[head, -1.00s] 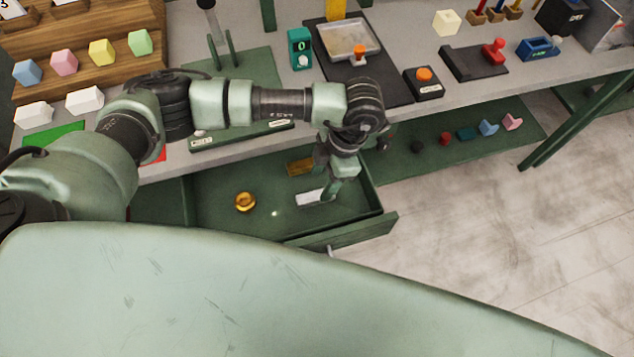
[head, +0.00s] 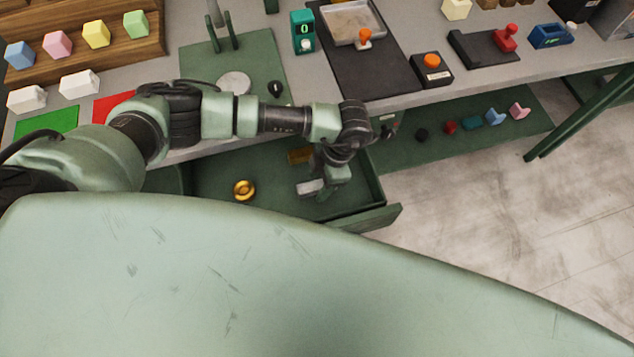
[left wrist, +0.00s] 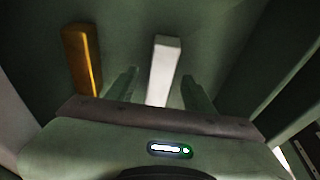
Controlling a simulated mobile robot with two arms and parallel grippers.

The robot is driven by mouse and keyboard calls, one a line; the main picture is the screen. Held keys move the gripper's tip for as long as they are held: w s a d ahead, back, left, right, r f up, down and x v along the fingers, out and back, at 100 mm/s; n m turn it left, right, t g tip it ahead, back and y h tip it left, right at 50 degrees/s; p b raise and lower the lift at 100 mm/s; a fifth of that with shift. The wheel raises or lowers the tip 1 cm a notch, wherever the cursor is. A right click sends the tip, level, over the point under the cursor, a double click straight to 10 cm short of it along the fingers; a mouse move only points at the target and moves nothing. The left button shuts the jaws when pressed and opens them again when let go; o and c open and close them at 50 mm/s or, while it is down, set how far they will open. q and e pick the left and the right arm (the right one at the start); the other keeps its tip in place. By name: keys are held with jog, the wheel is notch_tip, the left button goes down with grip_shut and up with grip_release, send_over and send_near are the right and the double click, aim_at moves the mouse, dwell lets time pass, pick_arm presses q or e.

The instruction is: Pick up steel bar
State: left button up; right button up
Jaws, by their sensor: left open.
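The steel bar (head: 309,188) is a pale silver block lying in the open green drawer. In the left wrist view the steel bar (left wrist: 163,69) lies lengthwise between the two fingers, with its near end hidden behind the gripper body. My left gripper (head: 322,187) points down into the drawer over the bar. In the left wrist view my left gripper (left wrist: 160,85) is open, one finger on each side of the bar, with gaps showing. I cannot tell how far above the bar the fingertips are. My right gripper is out of view.
A brass bar (head: 299,156) lies close by in the drawer, left of the steel bar in the left wrist view (left wrist: 83,60). A round brass piece (head: 244,190) lies farther left. The drawer's front wall (head: 370,217) and side wall are close to the gripper.

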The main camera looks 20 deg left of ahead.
pick_arm(q)
jog(key=shift+f, duration=0.25)
grip_shut()
jog(key=shift+r, duration=0.1)
dwell(1.2)
